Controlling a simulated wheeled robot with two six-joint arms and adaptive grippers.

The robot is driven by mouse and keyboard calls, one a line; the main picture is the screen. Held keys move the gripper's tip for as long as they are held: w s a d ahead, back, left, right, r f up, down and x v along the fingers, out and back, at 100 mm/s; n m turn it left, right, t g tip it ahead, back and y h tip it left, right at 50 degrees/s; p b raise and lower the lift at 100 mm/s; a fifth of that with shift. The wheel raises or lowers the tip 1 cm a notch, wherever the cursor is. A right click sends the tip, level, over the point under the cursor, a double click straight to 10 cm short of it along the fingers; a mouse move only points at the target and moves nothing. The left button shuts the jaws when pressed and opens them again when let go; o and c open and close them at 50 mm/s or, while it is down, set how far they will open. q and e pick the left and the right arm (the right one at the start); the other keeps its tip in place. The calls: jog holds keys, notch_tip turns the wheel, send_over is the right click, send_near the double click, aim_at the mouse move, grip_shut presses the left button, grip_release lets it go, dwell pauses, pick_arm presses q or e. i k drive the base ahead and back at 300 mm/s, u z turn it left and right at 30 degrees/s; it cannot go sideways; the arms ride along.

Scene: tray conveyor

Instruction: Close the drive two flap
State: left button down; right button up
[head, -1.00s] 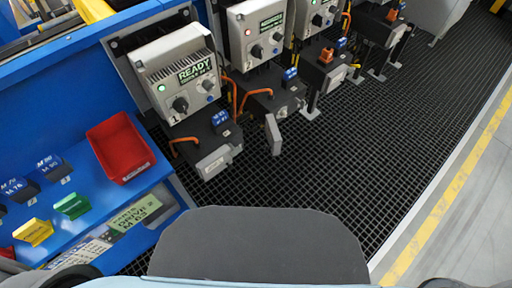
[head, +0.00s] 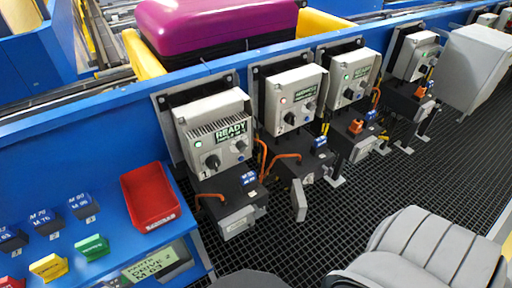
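Several drive units stand in a row along the blue conveyor. The second from the left has a light control box (head: 293,97) above a dark motor housing (head: 287,170). A narrow grey flap (head: 299,200) stands out from the front of that housing and looks open. The nearest unit, under a box with a READY display (head: 231,131), has a grey plate (head: 237,223) lying against its housing. Neither of my grippers is in view.
Orange cables loop beside the housings. Black grating (head: 330,220) lies open in front. A grey padded shape covers the lower right.

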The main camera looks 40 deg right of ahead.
aim_at(295, 201)
jog(key=u, duration=0.05)
jog(key=k, duration=1.1)
jog(key=z, duration=2)
jog(key=i, duration=0.5)
jog(key=z, duration=0.1)
